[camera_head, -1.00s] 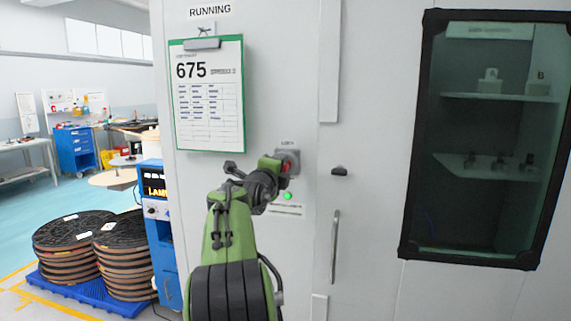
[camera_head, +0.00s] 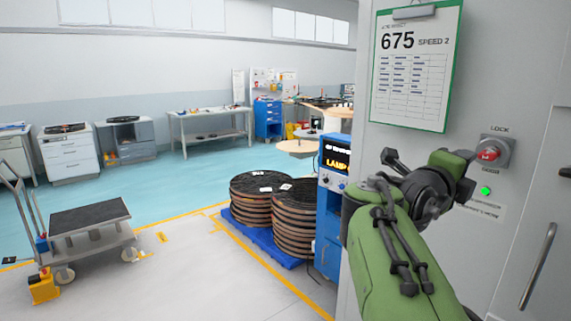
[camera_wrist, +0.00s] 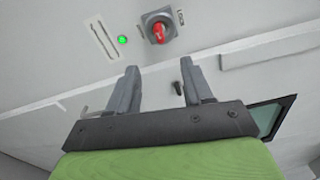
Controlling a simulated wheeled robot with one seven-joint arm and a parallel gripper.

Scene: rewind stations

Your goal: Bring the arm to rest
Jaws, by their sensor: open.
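My gripper (camera_wrist: 160,67) shows in the wrist view with its two grey fingers apart and nothing between them. It points at the grey cabinet wall, and the red lock knob (camera_wrist: 158,33) is beyond the fingertips, apart from them. In the head view my green arm reaches up at the right, and its fingers are hidden behind the wrist. The red knob (camera_head: 488,155) sits on its grey plate, just right of my wrist there. A green light (camera_head: 485,190) glows below it.
A clipboard (camera_head: 414,70) reading 675 hangs on the cabinet. A blue machine (camera_head: 331,205) stands close left of my arm. Stacked reels (camera_head: 262,195) rest on a blue pallet, and a cart (camera_head: 90,228) stands at the left. Open floor lies between cart and reels.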

